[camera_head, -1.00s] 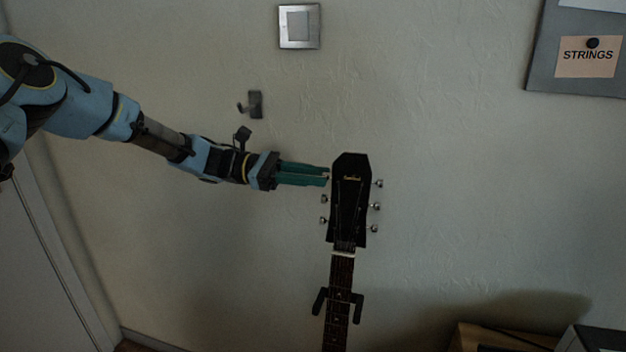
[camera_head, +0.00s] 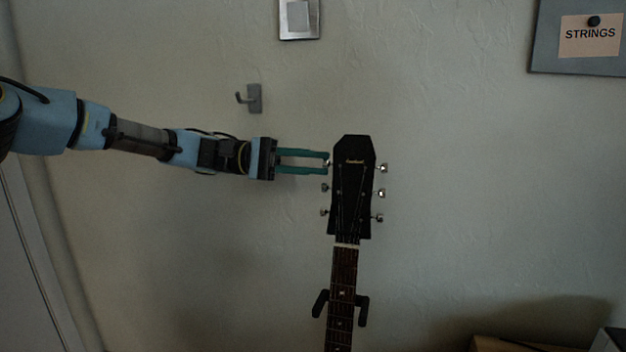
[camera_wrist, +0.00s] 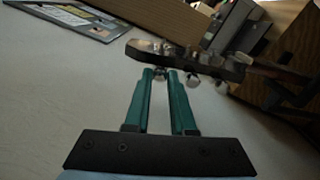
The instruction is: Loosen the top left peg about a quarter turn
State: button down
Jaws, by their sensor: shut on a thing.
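The guitar's black headstock (camera_head: 352,185) stands upright against the wall, with metal pegs along both sides. My gripper (camera_head: 327,162) reaches in from the left with its two teal fingers level, one above the other. Its fingertips are shut on the top left peg (camera_head: 328,163), which they mostly hide. In the wrist view the fingertips (camera_wrist: 160,73) meet at a small metal peg knob (camera_wrist: 159,74) at the edge of the headstock (camera_wrist: 190,60). The peg's exact angle is too small to tell. The middle left peg (camera_head: 324,188) is free below the fingers.
A wall hanger (camera_head: 342,300) holds the guitar neck (camera_head: 341,275). A small wall hook (camera_head: 252,98) and a switch plate (camera_head: 299,18) are above my gripper. A board with a STRINGS note (camera_head: 590,36) hangs at upper right.

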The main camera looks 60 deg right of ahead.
jog(key=m+b, duration=0.3)
jog(key=shift+f+m, duration=0.25)
jog(key=shift+m, duration=0.05)
jog(key=shift+r+m+b, duration=0.15)
jog(key=shift+m+b, duration=1.25)
jog(key=shift+b, duration=0.2)
jog(key=shift+r, duration=0.1)
jog(key=c, duration=0.8)
grip_release()
jog(key=shift+o, duration=0.2)
jog(key=b+v, duration=0.1)
jog(key=v, duration=0.9)
jog(key=shift+w+a, duration=0.15)
jog(key=shift+w, duration=0.25)
